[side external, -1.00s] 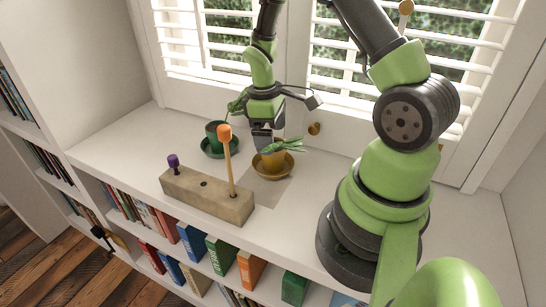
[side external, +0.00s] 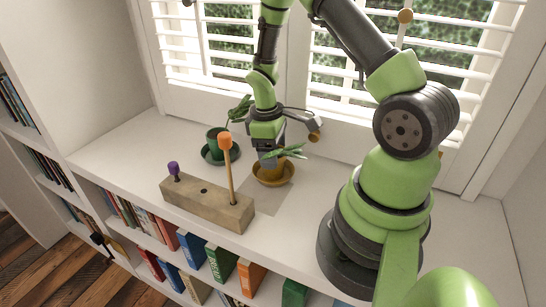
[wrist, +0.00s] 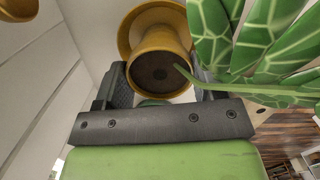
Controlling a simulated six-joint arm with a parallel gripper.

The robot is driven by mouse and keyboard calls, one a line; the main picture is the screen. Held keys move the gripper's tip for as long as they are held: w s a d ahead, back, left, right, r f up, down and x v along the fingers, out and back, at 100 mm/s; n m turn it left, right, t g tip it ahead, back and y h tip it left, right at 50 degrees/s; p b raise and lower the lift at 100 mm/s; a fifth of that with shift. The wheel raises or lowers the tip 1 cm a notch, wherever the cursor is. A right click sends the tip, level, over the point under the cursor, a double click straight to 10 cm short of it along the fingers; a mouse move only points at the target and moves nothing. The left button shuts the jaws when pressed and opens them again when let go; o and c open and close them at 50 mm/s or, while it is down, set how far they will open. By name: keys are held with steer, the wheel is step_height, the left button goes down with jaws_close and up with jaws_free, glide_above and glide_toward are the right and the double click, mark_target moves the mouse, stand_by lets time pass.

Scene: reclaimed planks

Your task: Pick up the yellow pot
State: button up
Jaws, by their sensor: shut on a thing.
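My gripper (side external: 268,160) is down at the pot from above. In the wrist view the pot (wrist: 160,48) sits between the two dark fingers, with dark soil inside it. The saucer (wrist: 125,38) shows behind it, and patterned leaves (wrist: 255,40) fill the right side. My gripper is shut on the pot. In the side view my fingers hide part of the pot, and I cannot tell whether it touches the saucer.
A green pot (side external: 214,135) on a green saucer (side external: 208,155) stands to the left. A wooden block (side external: 205,204) with an orange-topped peg (side external: 226,160) and a purple-topped peg (side external: 173,170) lies in front. Shutters (side external: 340,95) close off the back. The shelf's left end is clear.

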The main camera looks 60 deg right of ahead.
step_height(320, 180, up, 13)
stand_by(0.8)
steer(key=shift+f, duration=0.1)
step_height(320, 180, down, 9)
steer(key=m, duration=0.3)
steer(key=shift+f+m, duration=0.15)
steer(key=shift+m, duration=0.25)
steer(key=shift+f, duration=1.5)
steer(key=o, duration=1.3)
steer(key=shift+c, duration=0.2)
